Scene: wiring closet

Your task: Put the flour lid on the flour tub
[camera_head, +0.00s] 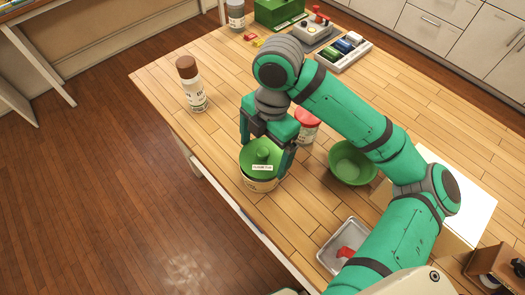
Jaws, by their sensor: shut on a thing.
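The green flour lid (264,153) has a round knob in its middle. It is over the mouth of the pale flour tub (260,185), near the table's left edge. The lid hides the tub's opening, and a small white label shows at the lid's front. I cannot tell whether the lid is seated or slightly above the rim. My gripper (266,149) comes down from behind, with one finger at the lid's back left and the other at its right side. It is shut on the lid. The gripper body hides part of the lid's back edge.
A red-topped jar (307,125) stands close behind my gripper at right, and a green bowl (352,164) is farther right. A brown-capped bottle (191,84) stands at back left. A metal tray (342,244) with a red item is in front. Clear tabletop lies left of the tub.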

